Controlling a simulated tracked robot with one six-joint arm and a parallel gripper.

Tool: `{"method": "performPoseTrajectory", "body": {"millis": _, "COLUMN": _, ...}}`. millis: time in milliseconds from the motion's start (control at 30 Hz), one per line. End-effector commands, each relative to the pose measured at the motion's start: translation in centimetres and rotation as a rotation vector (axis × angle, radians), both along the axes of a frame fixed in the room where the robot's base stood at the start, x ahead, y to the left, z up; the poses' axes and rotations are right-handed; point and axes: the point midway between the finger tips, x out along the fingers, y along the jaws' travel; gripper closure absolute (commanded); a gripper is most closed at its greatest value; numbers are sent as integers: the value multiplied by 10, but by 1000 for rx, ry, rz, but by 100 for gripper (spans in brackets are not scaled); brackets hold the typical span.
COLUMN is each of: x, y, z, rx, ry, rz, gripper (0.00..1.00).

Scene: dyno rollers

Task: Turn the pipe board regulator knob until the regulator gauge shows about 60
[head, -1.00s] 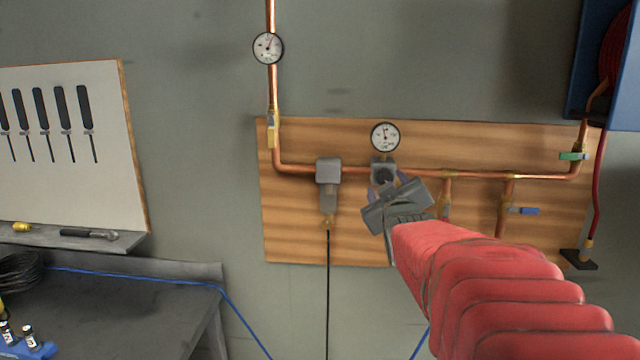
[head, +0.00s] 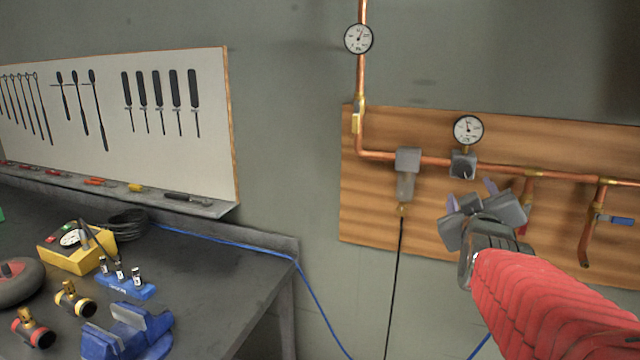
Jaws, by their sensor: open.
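The wooden pipe board (head: 370,205) is on the wall at the right and carries copper pipe. The regulator is a grey block with a dark round knob (head: 463,171). The regulator gauge (head: 467,130), white-faced with a dark rim, sits directly above it; its needle points up and slightly left, and its numbers are too small to read. My gripper (head: 473,200) is open and empty, just below the knob in the picture. It looks apart from the knob, though depth is hard to judge.
A second gauge (head: 358,39) is on the riser pipe. A grey filter unit (head: 406,172) is left of the regulator, with a black hose below. A blue-handled valve (head: 613,220) is at right. The bench (head: 215,290) stands at lower left.

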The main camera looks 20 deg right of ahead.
Motion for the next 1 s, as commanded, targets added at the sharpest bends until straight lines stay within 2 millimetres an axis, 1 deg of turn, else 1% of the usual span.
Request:
{"method": "performPoseTrajectory", "body": {"millis": 67, "x": 0, "y": 1, "z": 0, "rx": 2, "ry": 1, "rz": 1, "gripper": 50}}
{"method": "performPoseTrajectory", "body": {"millis": 167, "x": 1, "y": 8, "z": -4, "rx": 21, "ry": 11, "rz": 14, "gripper": 50}}
{"method": "performPoseTrajectory", "body": {"millis": 267, "x": 2, "y": 25, "z": -15, "rx": 67, "ry": 35, "rz": 44, "gripper": 50}}
{"method": "performPoseTrajectory", "body": {"millis": 367, "x": 2, "y": 54, "z": -32, "rx": 145, "ry": 82, "rz": 90, "gripper": 50}}
{"method": "performPoseTrajectory", "body": {"millis": 467, "x": -3, "y": 92, "z": -56, "rx": 245, "ry": 150, "rz": 142, "gripper": 50}}
{"method": "performPoseTrajectory", "body": {"millis": 500, "x": -7, "y": 108, "z": -68, "rx": 288, "ry": 184, "rz": 161, "gripper": 50}}
{"method": "performPoseTrajectory", "body": {"millis": 567, "x": -15, "y": 132, "z": -84, "rx": 350, "ry": 233, "rz": 188, "gripper": 50}}
{"method": "performPoseTrajectory", "body": {"millis": 600, "x": -22, "y": 147, "z": -94, "rx": 390, "ry": 268, "rz": 202, "gripper": 50}}
{"method": "performPoseTrajectory", "body": {"millis": 700, "x": -42, "y": 184, "z": -121, "rx": 486, "ry": 361, "rz": 230, "gripper": 50}}
{"method": "performPoseTrajectory", "body": {"millis": 767, "x": -57, "y": 204, "z": -136, "rx": 538, "ry": 420, "rz": 241, "gripper": 50}}
{"method": "performPoseTrajectory", "body": {"millis": 800, "x": -67, "y": 217, "z": -145, "rx": 571, "ry": 459, "rz": 245, "gripper": 50}}
{"method": "performPoseTrajectory", "body": {"millis": 867, "x": -85, "y": 235, "z": -160, "rx": 618, "ry": 520, "rz": 249, "gripper": 50}}
{"method": "performPoseTrajectory", "body": {"millis": 900, "x": -98, "y": 246, "z": -169, "rx": 648, "ry": 562, "rz": 248, "gripper": 50}}
{"method": "performPoseTrajectory", "body": {"millis": 1000, "x": -130, "y": 270, "z": -190, "rx": 713, "ry": 661, "rz": 237, "gripper": 50}}
